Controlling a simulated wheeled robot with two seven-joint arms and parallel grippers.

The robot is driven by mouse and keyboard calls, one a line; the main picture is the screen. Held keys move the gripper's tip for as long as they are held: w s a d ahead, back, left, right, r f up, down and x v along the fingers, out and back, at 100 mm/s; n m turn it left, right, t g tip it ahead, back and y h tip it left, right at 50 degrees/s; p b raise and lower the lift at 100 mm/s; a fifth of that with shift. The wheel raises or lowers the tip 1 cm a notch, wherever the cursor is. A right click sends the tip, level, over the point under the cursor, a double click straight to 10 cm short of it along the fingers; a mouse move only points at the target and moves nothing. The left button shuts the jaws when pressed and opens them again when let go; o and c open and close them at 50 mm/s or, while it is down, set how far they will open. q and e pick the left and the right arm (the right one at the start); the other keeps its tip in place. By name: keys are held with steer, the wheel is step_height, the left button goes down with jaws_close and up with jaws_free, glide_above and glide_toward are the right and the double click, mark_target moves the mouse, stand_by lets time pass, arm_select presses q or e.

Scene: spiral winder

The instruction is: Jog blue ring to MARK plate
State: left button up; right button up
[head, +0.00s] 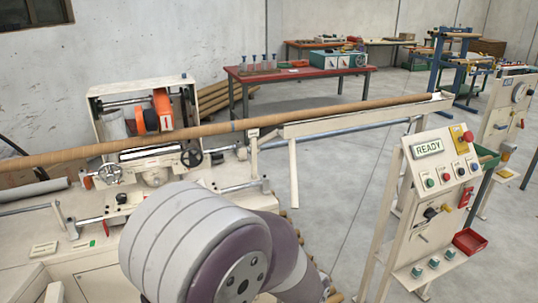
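A long brown tube (330,110) runs across the winder (95,110) from the left edge to a rail at the right. A narrow bluish-grey band (233,126) circles the tube near the middle; it may be the blue ring, but it is too small to be sure. I cannot read any plate as MARK. A small pale plate (44,249) with illegible lettering lies on the machine bed at the lower left. The control panel (430,190) shows READY and carries several buttons and a lever. One of my arm links fills the bottom centre and hides part of the bed. Neither gripper shows.
Orange spools (161,109) sit in the winder frame, with handwheels (191,157) below. A support rail (350,122) on legs carries the tube's right part. A red table (300,73) stands behind. Grey floor is clear between rail and panel.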

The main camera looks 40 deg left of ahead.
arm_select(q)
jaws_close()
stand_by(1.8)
